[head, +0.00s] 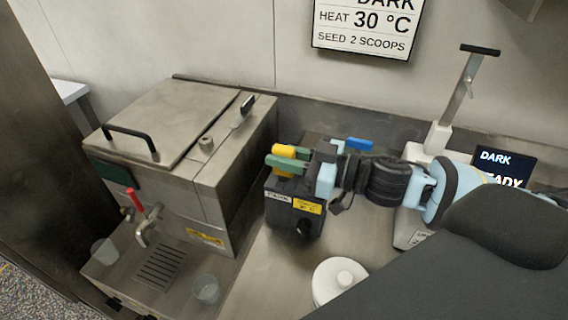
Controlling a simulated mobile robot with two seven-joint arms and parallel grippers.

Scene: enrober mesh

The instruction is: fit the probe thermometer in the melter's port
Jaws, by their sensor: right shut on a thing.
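The melter (200,165) is the steel box at left, with a lid, a red-handled tap and a small round raised fitting (206,143) on its top that looks like the port. My right gripper (284,157) is over a dark block, right of the melter. Its green fingers are shut on a yellow-headed thing (284,149), which appears to be the probe thermometer. Its stem is hidden, so I cannot tell whether it is still in the block. My left gripper is not in view.
The dark block (290,212) has a white and a yellow label. A blue piece (358,144) shows behind my wrist. A white round lidded pot (338,280) and clear cups (206,289) stand in front. A lever device (440,130) and dark screen (503,165) are at right.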

